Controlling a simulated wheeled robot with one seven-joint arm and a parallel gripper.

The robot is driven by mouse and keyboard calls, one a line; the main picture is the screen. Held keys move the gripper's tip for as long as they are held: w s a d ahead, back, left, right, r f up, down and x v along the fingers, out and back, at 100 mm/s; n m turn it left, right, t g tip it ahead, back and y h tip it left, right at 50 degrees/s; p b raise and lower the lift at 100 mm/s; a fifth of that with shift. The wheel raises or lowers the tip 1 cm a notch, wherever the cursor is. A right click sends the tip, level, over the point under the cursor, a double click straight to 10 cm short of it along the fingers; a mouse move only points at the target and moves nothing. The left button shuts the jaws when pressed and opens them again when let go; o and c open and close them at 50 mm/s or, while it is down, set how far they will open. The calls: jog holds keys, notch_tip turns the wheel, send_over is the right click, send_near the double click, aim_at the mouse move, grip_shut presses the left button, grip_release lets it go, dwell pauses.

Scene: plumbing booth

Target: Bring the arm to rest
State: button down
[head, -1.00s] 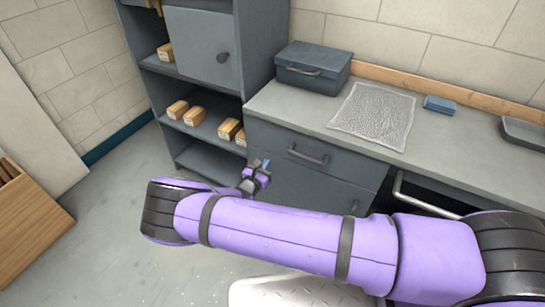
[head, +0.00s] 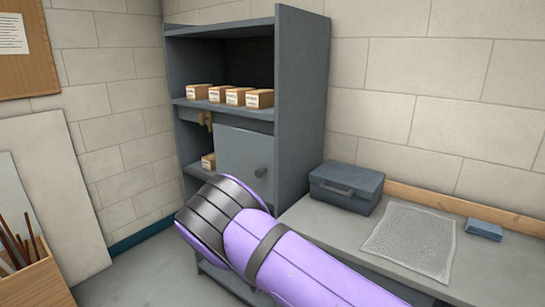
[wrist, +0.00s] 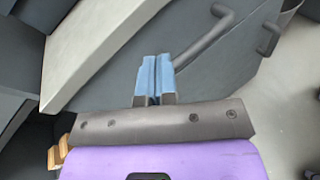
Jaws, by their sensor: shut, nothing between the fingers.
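My gripper (wrist: 156,76) shows in the wrist view with its two blue fingers pressed together and nothing between them. It is in front of the grey drawer front (wrist: 192,95) of the counter, near a bar handle (wrist: 205,38). I cannot tell whether the fingers touch the drawer. In the head view my purple arm crosses the lower middle, and the gripper is hidden or out of the picture there.
A grey shelf cabinet (head: 303,100) with several small boxes (head: 235,97) stands behind my arm. The grey counter (head: 330,225) holds a dark toolbox (head: 346,187), a textured mat (head: 410,240) and a blue block (head: 484,230). A wooden crate (head: 40,275) stands at the lower left.

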jog(key=s+d+r+m+g+y, duration=0.25)
jog(key=s+d+r+m, duration=0.2)
jog(key=r, duration=0.55)
jog(key=s+d+r+m+g+y, duration=0.25)
jog(key=d+r+m, duration=0.2)
jog(key=r, duration=0.55)
jog(key=s+d+r+m+g+y, duration=0.2)
jog(key=s+d+r+m+y, duration=0.15)
jog(key=d+r, duration=0.45)
jog(key=s+r+m+t+y, duration=0.1)
jog(key=s+r+m, duration=0.1)
jog(key=s+r, duration=0.3)
jog(key=s+d+r+m+t+y, duration=0.1)
jog(key=s+r, duration=0.4)
jog(key=s, duration=0.7)
jog(key=s+d+r+m+t+y, duration=0.1)
jog(key=s+r+m+t+y, duration=0.1)
jog(key=s+r+m, duration=0.3)
jog(key=s+r, duration=0.1)
jog(key=s, duration=0.2)
jog(key=shift+s, duration=0.2)
jog(key=shift+y, duration=0.25)
